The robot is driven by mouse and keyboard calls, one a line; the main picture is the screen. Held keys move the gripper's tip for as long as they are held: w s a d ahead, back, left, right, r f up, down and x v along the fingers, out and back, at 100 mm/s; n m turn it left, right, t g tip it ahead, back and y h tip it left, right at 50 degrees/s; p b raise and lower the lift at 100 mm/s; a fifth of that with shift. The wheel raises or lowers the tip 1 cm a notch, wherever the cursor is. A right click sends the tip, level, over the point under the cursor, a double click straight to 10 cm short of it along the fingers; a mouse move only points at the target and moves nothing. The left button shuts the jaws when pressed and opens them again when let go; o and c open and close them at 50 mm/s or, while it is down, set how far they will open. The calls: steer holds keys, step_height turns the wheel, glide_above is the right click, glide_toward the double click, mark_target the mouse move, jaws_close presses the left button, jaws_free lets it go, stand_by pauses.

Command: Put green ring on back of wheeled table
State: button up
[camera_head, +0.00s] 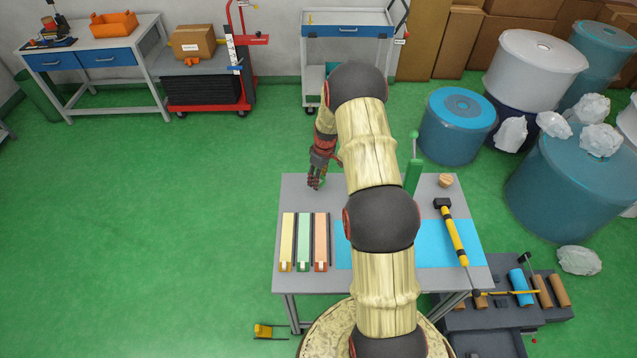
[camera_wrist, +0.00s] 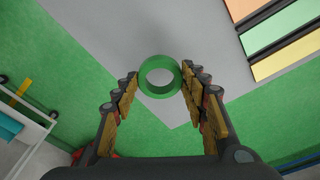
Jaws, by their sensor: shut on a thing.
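The green ring (camera_wrist: 160,94) is between the fingertips of my gripper (camera_wrist: 159,82), which is shut on it. Its open hole faces the wrist camera. In the head view my gripper (camera_head: 316,181) is at the far left corner of the grey worktable, and only a bit of the green ring (camera_head: 323,181) shows beside the fingers. I cannot tell whether the ring touches the tabletop. The wheeled table (camera_head: 347,31), pale with a blue drawer front and a lower shelf, stands at the back wall. My arm hides part of its lower right.
The grey worktable (camera_head: 290,196) holds yellow, green and orange strips, a blue mat (camera_head: 440,256), a hammer (camera_head: 453,232) and a green upright post (camera_head: 413,165). A red cart (camera_head: 205,108) stands left of the wheeled table, a blue drum (camera_head: 457,132) right. Green floor between is clear.

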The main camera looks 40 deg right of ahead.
steer(key=shift+f, duration=1.6)
steer(key=shift+f, duration=0.15)
steer(key=o, duration=1)
steer(key=shift+o, duration=0.6)
